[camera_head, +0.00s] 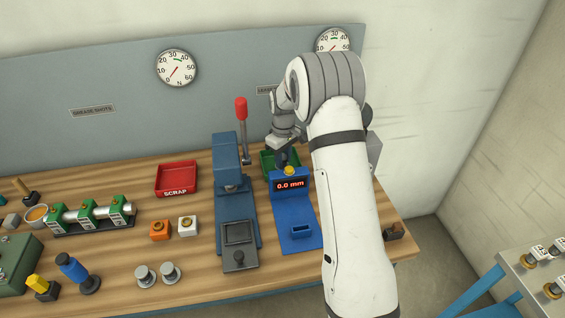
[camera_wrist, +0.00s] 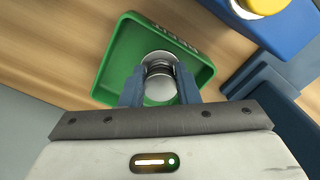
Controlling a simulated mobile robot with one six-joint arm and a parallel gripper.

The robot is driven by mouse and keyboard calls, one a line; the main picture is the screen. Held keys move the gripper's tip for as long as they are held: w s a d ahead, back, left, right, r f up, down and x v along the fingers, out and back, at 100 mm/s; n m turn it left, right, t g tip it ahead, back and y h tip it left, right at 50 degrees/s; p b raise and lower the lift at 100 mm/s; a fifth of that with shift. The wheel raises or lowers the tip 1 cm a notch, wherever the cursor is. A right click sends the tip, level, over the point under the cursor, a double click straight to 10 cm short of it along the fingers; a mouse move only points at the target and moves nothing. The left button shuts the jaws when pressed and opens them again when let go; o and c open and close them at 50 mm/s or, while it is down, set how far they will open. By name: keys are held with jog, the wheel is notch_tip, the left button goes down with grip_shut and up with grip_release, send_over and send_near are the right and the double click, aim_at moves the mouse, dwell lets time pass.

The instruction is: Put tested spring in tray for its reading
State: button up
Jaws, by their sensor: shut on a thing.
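My gripper (camera_wrist: 160,92) is shut on a spring (camera_wrist: 159,70) with a pale metal end and dark coils, seen in the wrist view. The spring is over or inside the green tray (camera_wrist: 103,80); I cannot tell whether it touches the floor. In the head view the green tray (camera_head: 265,162) stands at the back of the bench, partly hidden by my arm. My gripper (camera_head: 283,158) reaches down to it, and the spring is hidden there.
A blue gauge (camera_head: 300,215) reading 0.0 mm stands in front of the tray. A blue press (camera_head: 228,170) with a red-handled lever (camera_head: 241,110) stands left of it. A red SCRAP tray (camera_head: 176,178), several coloured blocks and two metal cylinders are further left.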

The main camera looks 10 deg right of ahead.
jog(key=shift+f, duration=1.25)
jog(key=shift+f, duration=0.2)
jog(key=o, duration=0.8)
jog(key=shift+r, duration=0.1)
